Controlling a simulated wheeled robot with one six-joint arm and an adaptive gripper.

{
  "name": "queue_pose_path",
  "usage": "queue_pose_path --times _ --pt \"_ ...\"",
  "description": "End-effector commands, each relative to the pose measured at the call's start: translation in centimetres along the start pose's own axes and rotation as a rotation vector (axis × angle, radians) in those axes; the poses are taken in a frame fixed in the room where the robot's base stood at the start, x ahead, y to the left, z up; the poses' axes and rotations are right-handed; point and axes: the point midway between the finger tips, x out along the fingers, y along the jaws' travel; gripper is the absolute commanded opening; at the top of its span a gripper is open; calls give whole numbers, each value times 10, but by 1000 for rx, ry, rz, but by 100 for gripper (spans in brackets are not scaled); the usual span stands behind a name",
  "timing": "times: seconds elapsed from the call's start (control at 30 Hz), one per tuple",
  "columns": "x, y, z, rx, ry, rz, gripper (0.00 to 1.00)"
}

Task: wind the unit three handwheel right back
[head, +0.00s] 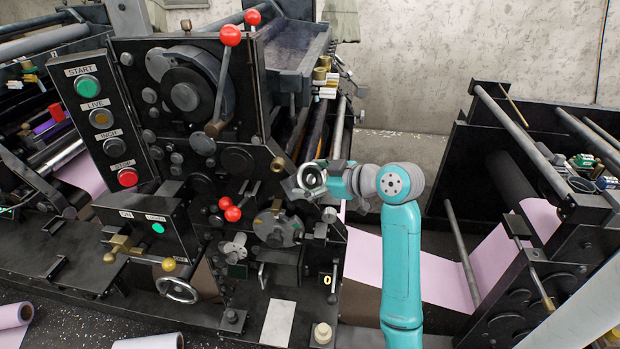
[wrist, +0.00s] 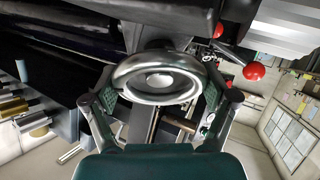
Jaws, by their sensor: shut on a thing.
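A bright metal handwheel (wrist: 157,98) fills the middle of the wrist view, with a round hub at its centre. My gripper (wrist: 160,86) is shut on it, one finger at each side of the rim. In the head view the handwheel (head: 303,186) shows as a small ring at the right side of the black press unit (head: 240,160). My gripper (head: 318,184) reaches it from the right and partly covers it. No unit number is readable near the wheel, and I cannot tell how far it is turned.
Red-knobbed levers (head: 230,36) rise above the wheel, and more red knobs (head: 231,213) sit to its lower left. A second handwheel (head: 178,290) is low on the left. Pink web (head: 390,265) runs behind my arm to another black unit (head: 520,200) at right.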

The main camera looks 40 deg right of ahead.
Motion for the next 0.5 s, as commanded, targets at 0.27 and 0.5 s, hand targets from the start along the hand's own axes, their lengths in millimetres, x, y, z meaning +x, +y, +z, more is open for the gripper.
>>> queue_pose_path --times 0.27,0.5 --pt "0 0 1 -192 -2 -78 50" --pt "0 -1 1 -389 -2 -155 50"
